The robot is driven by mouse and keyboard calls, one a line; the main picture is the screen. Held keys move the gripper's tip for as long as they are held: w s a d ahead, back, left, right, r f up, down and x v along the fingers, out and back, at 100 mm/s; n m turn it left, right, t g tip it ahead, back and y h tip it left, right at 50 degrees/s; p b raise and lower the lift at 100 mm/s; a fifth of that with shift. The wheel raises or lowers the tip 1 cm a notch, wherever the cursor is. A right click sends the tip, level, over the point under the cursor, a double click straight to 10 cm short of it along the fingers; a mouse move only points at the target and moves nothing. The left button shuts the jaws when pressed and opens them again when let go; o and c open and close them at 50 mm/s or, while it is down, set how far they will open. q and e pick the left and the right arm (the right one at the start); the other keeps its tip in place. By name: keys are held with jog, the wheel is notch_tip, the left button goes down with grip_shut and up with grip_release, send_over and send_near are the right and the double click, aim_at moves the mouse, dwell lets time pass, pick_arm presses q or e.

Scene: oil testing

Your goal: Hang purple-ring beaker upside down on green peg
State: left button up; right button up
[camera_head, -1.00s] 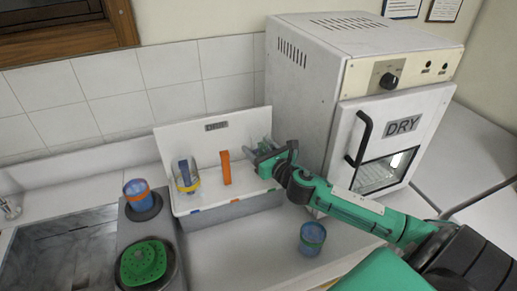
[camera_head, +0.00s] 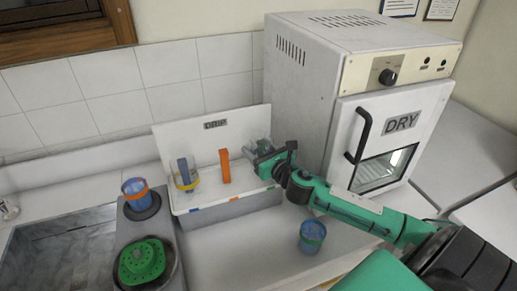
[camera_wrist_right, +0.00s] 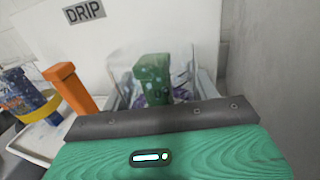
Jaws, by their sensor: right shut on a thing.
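My right gripper (camera_head: 260,152) is at the right end of the white drip rack (camera_head: 235,203), shut on a clear glass beaker (camera_wrist_right: 120,62). In the right wrist view the beaker sits between the fingers, with the green peg (camera_wrist_right: 153,78) showing through or right beside its glass. A little purple (camera_wrist_right: 140,101) shows low down near the peg, partly hidden by the gripper body. The beaker appears to be around the peg, but I cannot tell whether it rests on it. My left gripper is not in view.
A beaker with a yellow ring (camera_head: 188,183) hangs at the blue peg (camera_head: 183,170); the orange peg (camera_head: 225,166) is bare. A blue beaker (camera_head: 312,237) stands on the counter, another (camera_head: 136,190) at left. The dryer (camera_head: 330,75) stands close on the right.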

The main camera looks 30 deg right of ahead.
jog(key=shift+f, duration=0.4)
jog(key=o, duration=1.1)
jog(key=shift+c, duration=0.2)
jog(key=shift+s+f+b, duration=0.1)
jog(key=shift+s+b, duration=0.35)
jog(key=shift+s, duration=0.1)
jog(key=s+b, duration=0.3)
jog(key=s, duration=0.9)
jog(key=shift+s, duration=0.35)
jog(key=shift+d+r, duration=0.1)
jog(key=shift+r, duration=0.15)
